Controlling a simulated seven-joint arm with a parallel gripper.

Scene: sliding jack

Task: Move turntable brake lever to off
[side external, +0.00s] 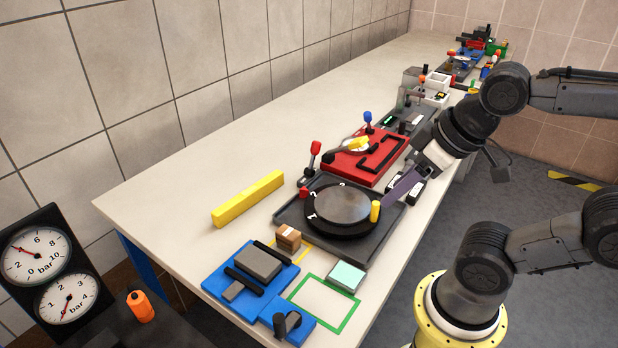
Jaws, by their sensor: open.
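The turntable (341,208) is a dark round disc with a grey top and white numerals, on a dark square base (287,217). A yellow peg (375,211) stands on its right rim. A lever with a red handle (314,152) stands at the back left of the base, roughly upright with a slight lean; it looks like the brake lever, but no label is readable. A smaller red knob (303,193) sits below it. My gripper (402,190) is open at the right of the turntable, apart from the red-handled lever. Its fingertips are hard to make out.
A red block with a black groove (366,160) and a blue-knobbed lever (367,120) stand behind the turntable. A yellow bar (248,198) lies left. A blue fixture (250,275), a brown box (288,237) and a pale green block (346,276) are in front.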

